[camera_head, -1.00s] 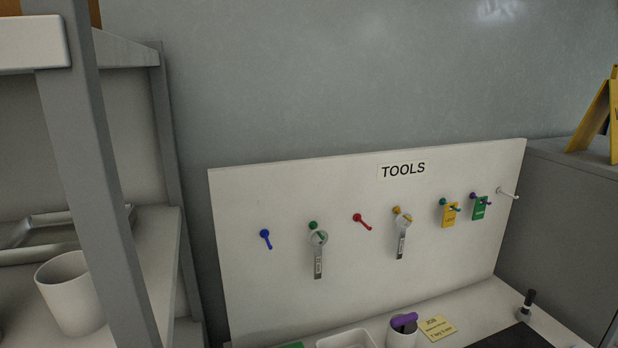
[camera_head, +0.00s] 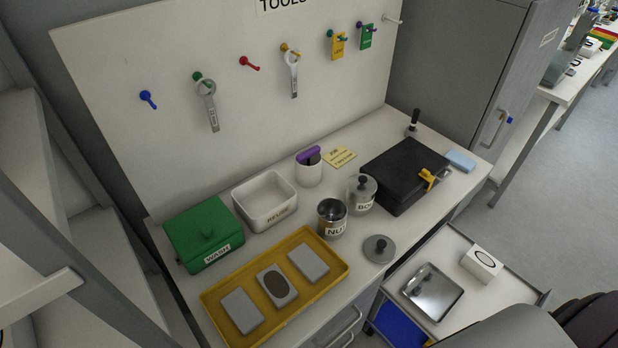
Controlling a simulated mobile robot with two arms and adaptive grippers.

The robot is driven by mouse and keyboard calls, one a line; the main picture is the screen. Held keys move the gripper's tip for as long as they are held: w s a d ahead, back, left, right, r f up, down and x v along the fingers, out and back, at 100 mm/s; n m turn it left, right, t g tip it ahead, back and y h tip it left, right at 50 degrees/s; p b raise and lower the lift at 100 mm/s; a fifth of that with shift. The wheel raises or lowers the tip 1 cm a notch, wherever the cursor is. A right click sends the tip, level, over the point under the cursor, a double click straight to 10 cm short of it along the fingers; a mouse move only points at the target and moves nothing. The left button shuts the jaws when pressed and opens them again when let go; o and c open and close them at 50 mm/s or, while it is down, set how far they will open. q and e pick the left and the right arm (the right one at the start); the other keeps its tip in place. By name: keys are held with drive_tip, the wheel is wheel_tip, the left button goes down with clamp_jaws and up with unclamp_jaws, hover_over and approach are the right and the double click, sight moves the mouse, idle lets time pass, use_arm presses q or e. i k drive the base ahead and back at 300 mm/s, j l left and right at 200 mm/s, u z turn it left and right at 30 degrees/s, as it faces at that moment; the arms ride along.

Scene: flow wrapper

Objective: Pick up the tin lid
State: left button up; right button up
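A round grey tin lid with a dark knob (camera_head: 379,248) lies on the white workbench, to the right of the yellow tray. Just behind it stands an open metal tin labelled NUTS (camera_head: 332,217), its label partly readable. Beside that is a second tin with a knobbed lid on it (camera_head: 361,192), its label starting BO. Neither of my grippers shows in the head view.
A yellow tray (camera_head: 209,302) with grey blocks lies in front, with a green WASH box (camera_head: 204,235) and a white REUSE bin (camera_head: 265,201) behind. A black case (camera_head: 404,174) sits right. A low cart (camera_head: 512,291) stands at lower right.

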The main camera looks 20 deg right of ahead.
sight(380, 248)
drive_tip(key=l+z, duration=0.3)
drive_tip(key=z, duration=0.15)
drive_tip(key=i+l+z, duration=0.1)
drive_tip(key=l+z, duration=0.3)
drive_tip(key=j, duration=0.1)
